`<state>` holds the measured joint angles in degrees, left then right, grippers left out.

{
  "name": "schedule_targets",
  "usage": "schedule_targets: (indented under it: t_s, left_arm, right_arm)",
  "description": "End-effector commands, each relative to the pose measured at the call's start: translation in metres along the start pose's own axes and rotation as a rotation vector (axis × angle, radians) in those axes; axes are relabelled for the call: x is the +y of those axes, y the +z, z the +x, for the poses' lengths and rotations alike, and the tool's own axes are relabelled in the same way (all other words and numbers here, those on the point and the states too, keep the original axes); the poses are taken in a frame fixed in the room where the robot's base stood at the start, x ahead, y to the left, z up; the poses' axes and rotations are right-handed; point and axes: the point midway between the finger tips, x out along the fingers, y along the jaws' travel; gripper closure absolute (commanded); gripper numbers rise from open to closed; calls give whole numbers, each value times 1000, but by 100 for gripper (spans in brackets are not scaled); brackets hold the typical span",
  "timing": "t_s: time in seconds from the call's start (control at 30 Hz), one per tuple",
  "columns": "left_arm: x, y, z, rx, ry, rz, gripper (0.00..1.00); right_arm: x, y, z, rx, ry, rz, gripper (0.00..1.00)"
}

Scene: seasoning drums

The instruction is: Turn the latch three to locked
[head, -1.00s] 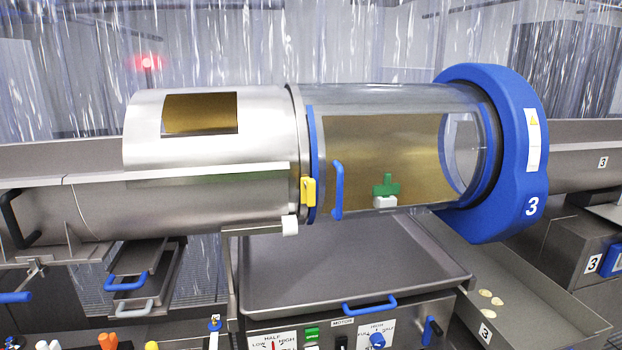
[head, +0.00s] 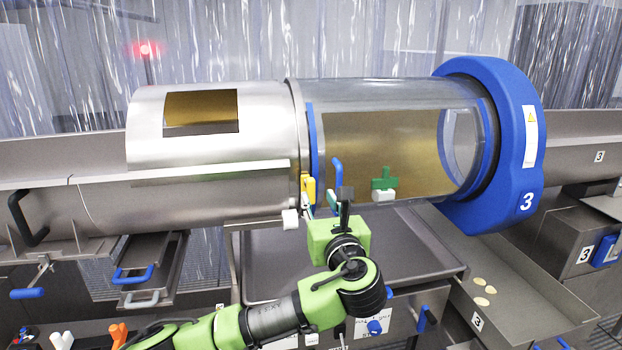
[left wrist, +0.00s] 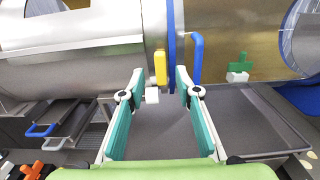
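Drum 3 has a blue end ring (head: 528,202) marked 3. A yellow latch-like piece (head: 308,189) sits at the seam between the steel shell and the clear drum; it also shows in the left wrist view (left wrist: 160,67). A green cross-shaped piece on a white base (head: 384,184) is on the clear drum's lower front. My right gripper is not in view.
A blue handle (left wrist: 196,58) stands just right of the yellow piece. A white block (left wrist: 152,96) sits below it. A grey tray (head: 270,260) lies under the drum, with a control panel (head: 372,328) below. A chute at right holds several pale chips (head: 481,301).

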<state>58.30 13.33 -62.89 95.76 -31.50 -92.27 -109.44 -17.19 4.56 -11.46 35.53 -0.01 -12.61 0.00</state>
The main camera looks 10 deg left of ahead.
Motion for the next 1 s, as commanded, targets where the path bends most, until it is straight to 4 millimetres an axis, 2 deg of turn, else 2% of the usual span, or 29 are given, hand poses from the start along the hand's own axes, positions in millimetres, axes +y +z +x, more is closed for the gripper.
schedule_targets:
  t_s: [0.03, 0.2, 0.4, 0.6, 0.9, 0.93, 1.0]
  left_arm:
    - [2, 4, 12, 2, 5, 2, 69]
    - [1, 4, 46, 1, 3, 1, 69]
    - [0, 2, 74, 2, 1, 0, 69]
    - [0, 0, 88, 2, 0, -1, 69]
    - [0, -1, 90, 2, -2, -3, 69]
    - [0, -1, 90, 2, -2, -3, 72]
    - [0, -1, 90, 2, -2, -2, 90]
  right_arm:
    - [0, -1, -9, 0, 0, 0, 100]
    - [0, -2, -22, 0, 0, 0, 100]
    - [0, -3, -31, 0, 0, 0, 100]
    - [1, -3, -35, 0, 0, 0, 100]
    - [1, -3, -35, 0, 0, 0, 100]
    - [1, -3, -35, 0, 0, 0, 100]
    - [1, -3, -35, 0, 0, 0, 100]
